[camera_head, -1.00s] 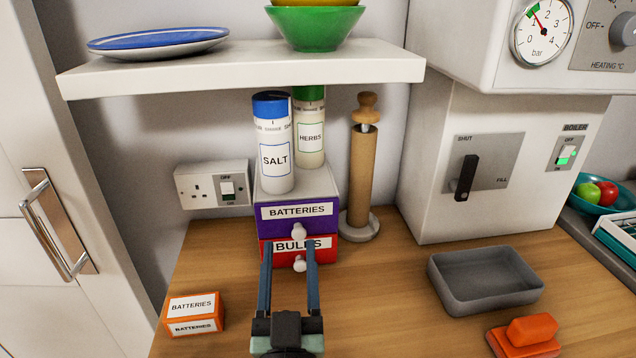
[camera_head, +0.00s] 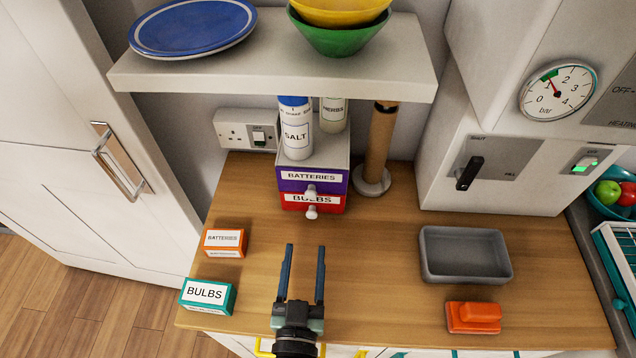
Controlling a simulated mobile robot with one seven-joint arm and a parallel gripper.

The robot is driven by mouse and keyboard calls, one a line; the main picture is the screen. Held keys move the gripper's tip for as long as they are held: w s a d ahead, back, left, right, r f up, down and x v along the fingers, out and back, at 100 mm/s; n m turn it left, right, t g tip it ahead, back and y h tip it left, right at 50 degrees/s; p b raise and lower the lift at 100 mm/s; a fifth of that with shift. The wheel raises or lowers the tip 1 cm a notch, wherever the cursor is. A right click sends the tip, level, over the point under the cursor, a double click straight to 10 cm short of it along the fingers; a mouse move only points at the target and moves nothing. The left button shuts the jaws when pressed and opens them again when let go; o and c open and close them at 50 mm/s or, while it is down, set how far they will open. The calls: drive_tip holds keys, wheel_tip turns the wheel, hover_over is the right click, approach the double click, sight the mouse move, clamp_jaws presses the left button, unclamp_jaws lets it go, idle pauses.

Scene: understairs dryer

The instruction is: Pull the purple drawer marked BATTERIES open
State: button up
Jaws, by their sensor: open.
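The purple drawer marked BATTERIES (camera_head: 296,180) is the upper of two small drawers in a grey-topped unit on the wooden counter. It looks shut, its front about level with the red drawer below. Its white knob (camera_head: 310,191) sticks out at the lower right of its front. My gripper (camera_head: 304,246) is open and empty, fingers pointing toward the unit. In the picture it lies below the drawers, apart from both knobs.
The red BULBS drawer (camera_head: 294,206) sits directly below. A SALT jar (camera_head: 295,128) and a herbs jar (camera_head: 332,113) stand on the unit, under a white shelf (camera_head: 270,75). A paper roll holder (camera_head: 378,150) stands at right. Orange BATTERIES (camera_head: 225,242) and teal BULBS (camera_head: 208,296) boxes lie left.

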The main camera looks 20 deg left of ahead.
sight(311, 196)
drive_tip(key=p+x, duration=0.2)
drive_tip(key=x, duration=1)
drive_tip(key=shift+w+a, duration=0.2)
drive_tip(key=shift+w, duration=0.2)
drive_tip(key=shift+c, duration=0.2)
clamp_jaws()
drive_tip(key=shift+f, duration=0.1)
idle(0.7)
